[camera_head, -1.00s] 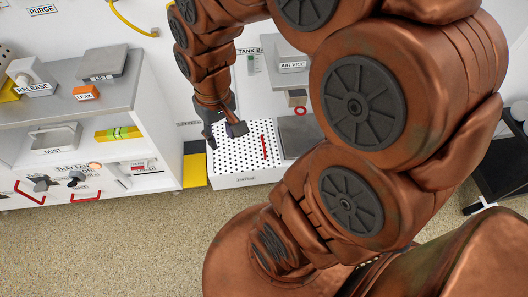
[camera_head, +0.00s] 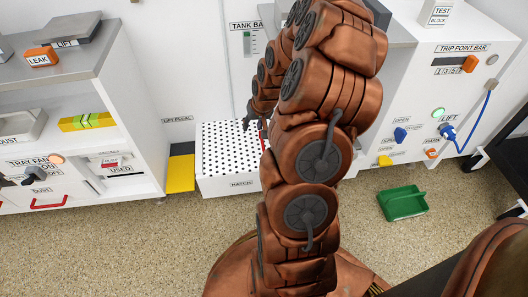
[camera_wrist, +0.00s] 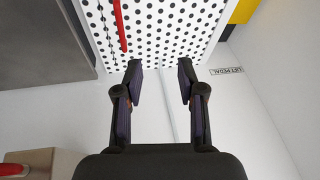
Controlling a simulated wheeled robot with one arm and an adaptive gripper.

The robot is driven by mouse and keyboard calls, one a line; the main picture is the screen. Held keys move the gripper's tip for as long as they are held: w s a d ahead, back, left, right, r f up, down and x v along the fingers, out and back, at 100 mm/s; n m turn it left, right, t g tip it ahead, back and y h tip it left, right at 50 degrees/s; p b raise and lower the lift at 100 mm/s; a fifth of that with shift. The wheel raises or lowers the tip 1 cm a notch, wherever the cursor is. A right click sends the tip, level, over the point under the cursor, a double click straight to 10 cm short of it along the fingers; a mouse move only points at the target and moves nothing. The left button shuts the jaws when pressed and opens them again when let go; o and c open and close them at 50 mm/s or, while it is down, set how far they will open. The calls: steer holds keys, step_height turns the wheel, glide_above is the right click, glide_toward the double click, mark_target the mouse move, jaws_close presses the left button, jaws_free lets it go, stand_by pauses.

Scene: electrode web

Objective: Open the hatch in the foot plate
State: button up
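The foot plate is a white perforated box (camera_head: 226,150) on the floor, with a HATCH label (camera_head: 242,183) on its front. A thin red bar (camera_head: 263,140) lies along its top, partly hidden by my arm in the head view. The bar (camera_wrist: 120,25) shows upper left in the wrist view. The perforated top lies flat, with no gap visible. My gripper (camera_wrist: 160,66) is open and empty, its fingertips apart near the plate's edge and right of the bar in that view. In the head view my gripper (camera_head: 248,118) is small and partly hidden at the plate's back.
A yellow pedal (camera_head: 181,173) stands left of the plate, beside a white shelf unit (camera_head: 140,140). A dark grey plate (camera_wrist: 35,40) adjoins in the wrist view. A green tray (camera_head: 403,203) lies on the floor at right. The floor in front is clear.

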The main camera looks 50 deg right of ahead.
steer(key=shift+m+t+h, duration=0.3)
steer(key=shift+m+h, duration=0.1)
steer(key=shift+m, duration=0.4)
steer(key=shift+w+d+f+b, duration=0.4)
steer(key=shift+d+f+b, duration=0.8)
steer(key=shift+f, duration=1.6)
steer(key=shift+w+d+f+b, duration=0.35)
steer(key=shift+d+f+b, duration=0.85)
steer(key=shift+f, duration=1.55)
steer(key=shift+w+d+f+b, duration=0.4)
steer(key=shift+d+f+b, duration=0.8)
steer(key=shift+f, duration=1.6)
steer(key=shift+d, duration=0.2)
jaws_close()
